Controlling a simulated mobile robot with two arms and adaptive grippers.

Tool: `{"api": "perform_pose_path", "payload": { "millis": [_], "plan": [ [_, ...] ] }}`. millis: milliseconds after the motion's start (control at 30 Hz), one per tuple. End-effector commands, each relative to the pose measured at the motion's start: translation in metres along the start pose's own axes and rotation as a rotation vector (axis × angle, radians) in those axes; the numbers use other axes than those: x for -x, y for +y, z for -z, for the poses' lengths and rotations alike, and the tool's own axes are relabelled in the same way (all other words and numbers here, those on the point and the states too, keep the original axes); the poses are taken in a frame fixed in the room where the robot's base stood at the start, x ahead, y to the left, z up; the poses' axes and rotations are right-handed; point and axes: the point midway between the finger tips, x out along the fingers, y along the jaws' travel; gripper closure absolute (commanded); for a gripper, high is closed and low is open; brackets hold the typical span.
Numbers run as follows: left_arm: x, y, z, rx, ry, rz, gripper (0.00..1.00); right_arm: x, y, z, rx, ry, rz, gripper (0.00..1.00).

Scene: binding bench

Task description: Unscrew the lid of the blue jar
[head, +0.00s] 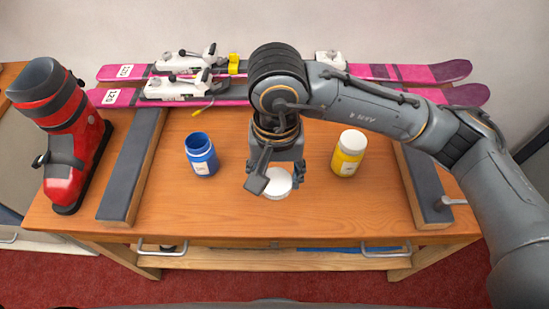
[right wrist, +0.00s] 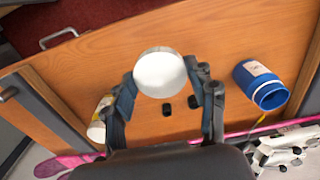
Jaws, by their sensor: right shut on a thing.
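The blue jar (head: 201,162) stands upright on the wooden bench, left of my right gripper, with its mouth open and no lid on it. It also shows in the right wrist view (right wrist: 256,82), at the right. My right gripper (head: 276,178) is shut on a round white lid (head: 278,186), apart from the jar and over the middle of the bench. In the right wrist view the lid (right wrist: 160,74) sits between the two fingertips. How high it is above the bench is hard to tell. My left gripper is not in view.
A yellow jar (head: 347,158) with a white lid stands to the right. A red ski boot (head: 68,140) stands at the left. Pink skis (head: 420,73) lie along the back. Dark-topped rails (head: 131,170) flank the work area. The bench front (head: 240,222) is clear.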

Motion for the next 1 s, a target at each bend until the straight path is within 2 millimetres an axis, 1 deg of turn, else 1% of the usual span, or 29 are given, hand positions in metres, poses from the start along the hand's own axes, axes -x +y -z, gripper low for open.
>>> {"api": "perform_pose_path", "payload": {
  "millis": [33,100,167,233,367,600,700,800,900,1000],
  "plan": [
    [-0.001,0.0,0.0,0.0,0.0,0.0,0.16,0.0,-0.008,-0.004,-0.001,-0.002,0.002,0.81],
    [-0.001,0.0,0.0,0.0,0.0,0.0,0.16,0.0,-0.014,-0.007,-0.008,-0.001,0.003,0.81],
    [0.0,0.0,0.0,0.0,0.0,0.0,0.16,0.0,-0.016,-0.007,-0.012,-0.001,0.001,0.81],
    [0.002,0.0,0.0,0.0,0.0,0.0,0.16,-0.002,-0.015,-0.001,-0.017,-0.002,0.0,0.81],
    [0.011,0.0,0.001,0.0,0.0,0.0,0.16,-0.012,-0.006,0.024,-0.022,-0.005,-0.002,0.81],
    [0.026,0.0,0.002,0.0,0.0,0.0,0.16,-0.039,0.014,0.079,-0.021,-0.006,-0.003,0.81],
    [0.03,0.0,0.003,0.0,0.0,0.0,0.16,-0.062,0.019,0.093,-0.017,-0.006,-0.002,0.81],
    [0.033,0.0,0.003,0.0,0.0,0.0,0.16,-0.077,0.023,0.106,-0.016,-0.003,0.0,0.81],
    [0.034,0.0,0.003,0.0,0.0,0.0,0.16,-0.087,0.025,0.114,-0.015,-0.002,0.001,0.81],
    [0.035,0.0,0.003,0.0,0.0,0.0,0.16,-0.093,0.026,0.118,-0.014,-0.001,0.001,0.81]
  ]
}}
